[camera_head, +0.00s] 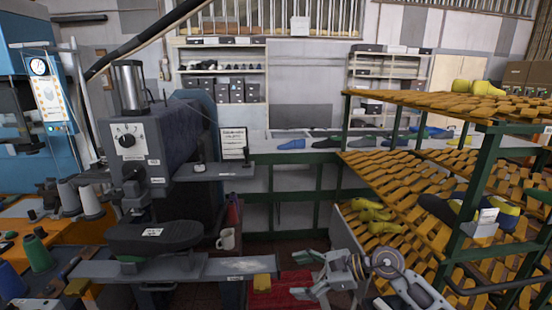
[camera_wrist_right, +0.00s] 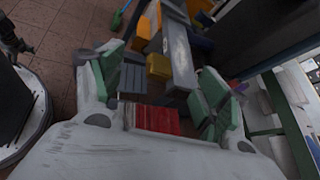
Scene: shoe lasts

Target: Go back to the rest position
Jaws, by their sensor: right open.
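My right gripper (camera_head: 312,274) is at the bottom of the head view, right of centre, with its arm coming from the lower right. Its fingers are apart and nothing is between them. In the right wrist view, the two green-padded fingers of the right gripper (camera_wrist_right: 160,95) also stand wide apart with no object held. My left gripper does not show in either view. Yellow lasts (camera_head: 372,214) lie on the lower part of the rack, and dark lasts (camera_head: 440,208) lie on the middle shelf beside a yellow one.
A green-framed rack (camera_head: 468,215) with slatted shelves fills the right side. A red box (camera_head: 284,290) is just left of my right gripper. Shelving stands behind.

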